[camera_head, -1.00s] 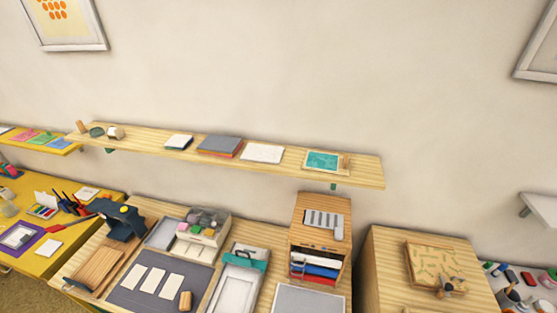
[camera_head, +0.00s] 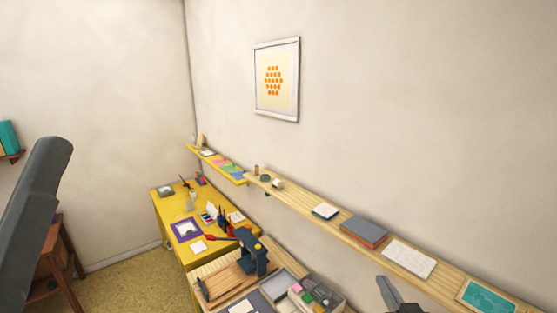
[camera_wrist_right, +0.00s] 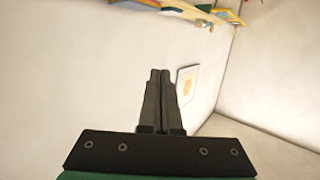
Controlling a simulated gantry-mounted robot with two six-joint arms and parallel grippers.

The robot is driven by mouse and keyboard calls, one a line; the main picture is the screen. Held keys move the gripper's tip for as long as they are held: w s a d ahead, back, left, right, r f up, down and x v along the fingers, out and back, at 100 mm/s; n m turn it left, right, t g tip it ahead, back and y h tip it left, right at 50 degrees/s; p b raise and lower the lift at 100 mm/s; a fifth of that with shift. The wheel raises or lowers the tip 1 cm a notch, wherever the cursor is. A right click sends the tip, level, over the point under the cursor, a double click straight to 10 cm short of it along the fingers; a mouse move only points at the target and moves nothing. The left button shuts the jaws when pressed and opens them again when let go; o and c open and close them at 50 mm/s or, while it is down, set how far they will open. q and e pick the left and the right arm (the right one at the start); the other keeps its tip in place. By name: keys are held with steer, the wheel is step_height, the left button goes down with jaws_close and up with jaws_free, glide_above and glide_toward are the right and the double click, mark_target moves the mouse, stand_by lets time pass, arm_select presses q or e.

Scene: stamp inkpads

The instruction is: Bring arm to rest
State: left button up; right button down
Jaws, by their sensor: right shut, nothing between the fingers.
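My right gripper (camera_head: 386,286) shows at the bottom edge of the head view, in front of the wooden shelf. In the right wrist view its two dark fingers (camera_wrist_right: 160,74) are together with nothing between them, and they point towards a bare wall. A large dark grey link at the left of the head view looks like part of my left arm. My left gripper is not in view.
A long wooden shelf (camera_head: 350,227) with books and papers runs along the wall. Below it are a yellow table (camera_head: 167,208) and a crowded wooden bench with a dark blue press (camera_head: 250,252). A framed picture (camera_head: 276,110) hangs above.

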steer(key=s+a+r+t+y, duration=0.1)
steer(key=s+r+t, duration=0.1)
steer(key=r, duration=0.6)
steer(key=s+a+r+t, duration=0.1)
steer(key=a+r+t, duration=0.1)
steer(key=r, duration=0.6)
steer(key=s+a+r+n+t+y+p, duration=0.1)
steer(key=s+r+t, duration=0.6)
steer(key=s+r, duration=1.1)
step_height(320, 180, up, 2)
steer(key=shift+s+a+r+n+y, duration=0.15)
steer(key=shift+a+r+n+y, duration=0.1)
steer(key=shift+a+n+y, duration=0.05)
